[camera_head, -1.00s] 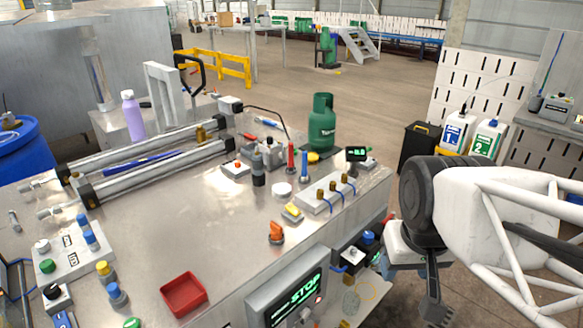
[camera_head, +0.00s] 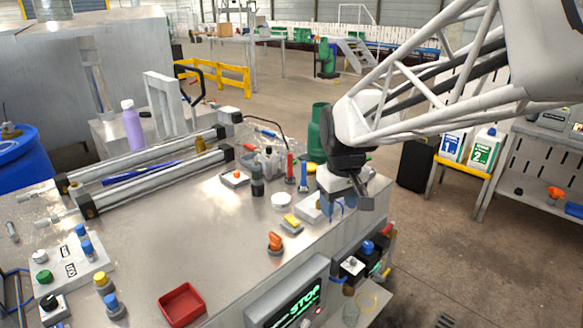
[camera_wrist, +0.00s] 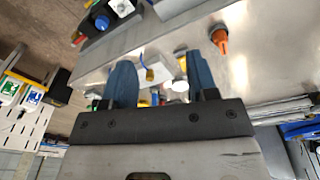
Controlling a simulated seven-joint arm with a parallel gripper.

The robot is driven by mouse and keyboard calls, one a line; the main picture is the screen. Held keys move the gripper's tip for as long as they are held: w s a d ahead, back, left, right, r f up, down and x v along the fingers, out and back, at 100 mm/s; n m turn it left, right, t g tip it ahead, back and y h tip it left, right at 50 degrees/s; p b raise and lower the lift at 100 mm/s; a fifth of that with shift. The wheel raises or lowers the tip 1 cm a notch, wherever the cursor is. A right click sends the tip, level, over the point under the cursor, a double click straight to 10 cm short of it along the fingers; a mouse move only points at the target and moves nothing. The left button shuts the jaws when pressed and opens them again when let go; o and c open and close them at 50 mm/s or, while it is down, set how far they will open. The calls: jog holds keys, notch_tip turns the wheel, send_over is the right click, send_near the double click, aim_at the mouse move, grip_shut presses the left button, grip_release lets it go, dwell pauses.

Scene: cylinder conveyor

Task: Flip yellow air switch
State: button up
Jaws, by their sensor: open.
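A small yellow switch (camera_head: 291,220) on a grey base sits on the bench top, near its right side. My gripper (camera_head: 337,209) hangs just right of it, over the block with brass fittings, which it partly hides. Its two blue fingers are apart and hold nothing. In the wrist view the open fingers of my gripper (camera_wrist: 160,70) frame the bench edge and a brass fitting (camera_wrist: 149,75). A pale, bright shape by the right finger may be the yellow switch, but it is partly hidden and unclear.
An orange rotary switch (camera_head: 275,242) stands left of and nearer than the yellow switch; it also shows in the wrist view (camera_wrist: 219,40). A white disc (camera_head: 281,200), a red upright cylinder (camera_head: 290,166) and a green gas bottle (camera_head: 314,130) stand behind. A red tray (camera_head: 181,304) lies front left.

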aim_at(289, 216)
jog(key=w+a+f+n, duration=0.1)
jog(key=w+a+f, duration=0.1)
jog(key=w+a, duration=0.1)
jog(key=w+a+f+n, duration=0.1)
jog(key=w+a+f, duration=0.1)
jog(key=w, duration=0.4)
jog(key=w+a+f+n+g, duration=0.1)
jog(key=w+a+f, duration=0.1)
jog(key=w+a, duration=0.2)
jog(key=shift+w+a+f+n, duration=0.25)
jog(key=shift+w+a+n, duration=0.15)
jog(key=shift+a, duration=0.2)
jog(key=shift+w+a+f, duration=0.35)
jog(key=shift+w+a, duration=0.05)
jog(key=shift+w, duration=0.05)
jog(key=shift+f, duration=0.1)
jog(key=shift+f, duration=3.8)
